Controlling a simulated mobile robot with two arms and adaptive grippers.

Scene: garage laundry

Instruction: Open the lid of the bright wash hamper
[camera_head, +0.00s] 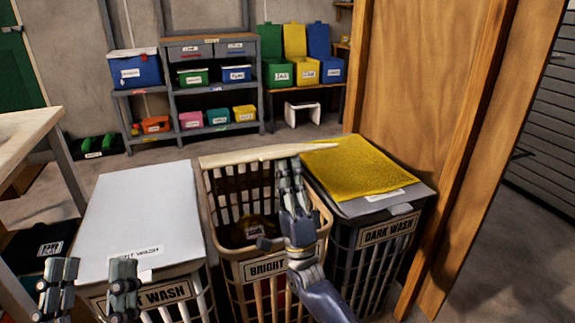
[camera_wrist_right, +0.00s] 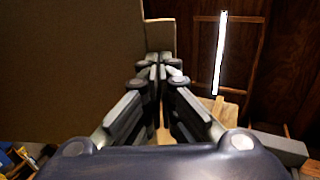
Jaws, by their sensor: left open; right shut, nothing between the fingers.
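The bright wash hamper (camera_head: 262,272) is a tan slatted basket in the middle of the head view, labelled "BRIGHT". Its cream lid (camera_head: 240,157) is raised at the back and seen nearly edge-on, so the basket's mouth is uncovered. A dark item with a pale label (camera_head: 254,231) shows inside. My right gripper (camera_head: 289,163) is shut and empty, pointing up over the basket in front of the lid; contact cannot be told. It also shows shut in the right wrist view (camera_wrist_right: 156,74). My left gripper (camera_head: 90,270) is open and empty over the left hamper's front edge.
A white-lidded hamper (camera_head: 140,210) stands left, and a dark hamper (camera_head: 372,262) labelled "DARK WASH" with a yellow cloth (camera_head: 362,165) on its lid stands right. A wooden door (camera_head: 420,90) is close behind it. Shelves (camera_head: 215,80) with bins stand at the back.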

